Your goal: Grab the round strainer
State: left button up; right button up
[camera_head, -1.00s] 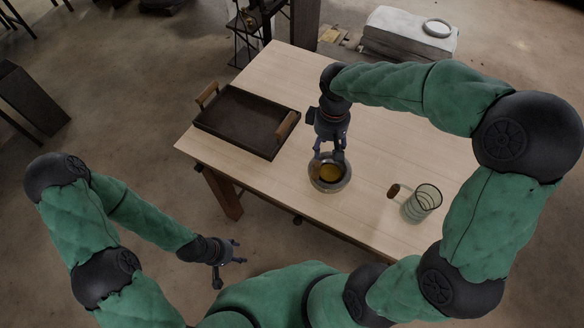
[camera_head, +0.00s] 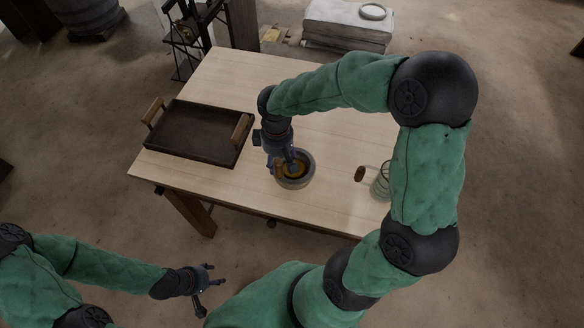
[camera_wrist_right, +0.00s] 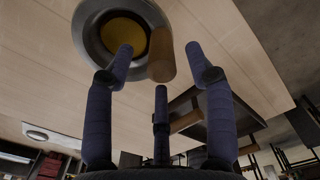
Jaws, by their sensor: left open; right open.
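A round grey bowl-like thing (camera_head: 308,172) with a yellow inside sits near the table's front edge. I cannot tell for sure whether it is the round strainer. It also shows in the right wrist view (camera_wrist_right: 88,37), with a short wooden cylinder (camera_wrist_right: 162,60) at its rim. My right gripper (camera_head: 283,167) is open at the bowl's left side. In the wrist view its fingers reach toward the bowl, with the wooden cylinder between them; contact cannot be told. My left gripper (camera_head: 208,282) is open and empty, off the table's front edge.
A dark tray (camera_head: 185,135) with wooden handles stands on the table's left. The pale table (camera_head: 215,80) is otherwise mostly clear.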

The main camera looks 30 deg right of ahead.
notch_tip(320, 180, down, 3)
jog(key=shift+r+b, duration=0.1)
jog(key=shift+b, duration=0.2)
jog(key=shift+r, duration=0.1)
grip_shut()
